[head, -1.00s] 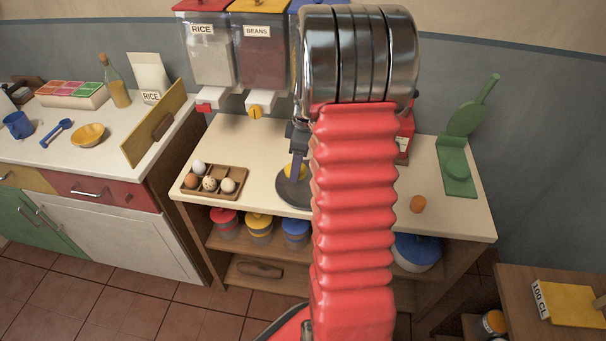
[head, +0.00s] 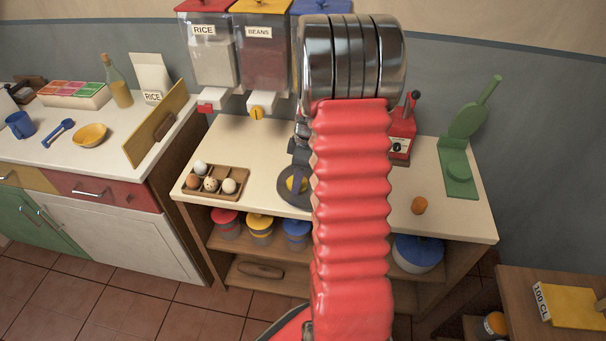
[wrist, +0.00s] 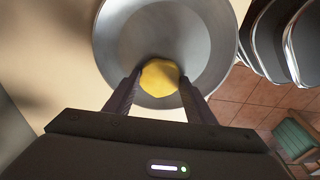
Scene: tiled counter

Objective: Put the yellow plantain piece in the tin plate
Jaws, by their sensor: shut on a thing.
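The yellow plantain piece (wrist: 160,78) is between the two fingertips of my gripper (wrist: 159,84) in the wrist view, and the gripper is shut on it. The round grey tin plate (wrist: 118,40) lies directly behind the piece in that view. In the head view the plate (head: 284,199) sits near the counter's front edge, partly hidden by my red arm. The yellow piece (head: 292,184) shows over the plate there, with a dark finger in front of it. I cannot tell whether the piece touches the plate.
An egg tray (head: 216,194) stands left of the plate. An orange-brown piece (head: 419,205) lies on the right of the counter. A green press (head: 459,168) and a red appliance (head: 402,135) stand farther back. Food dispensers (head: 262,55) line the wall.

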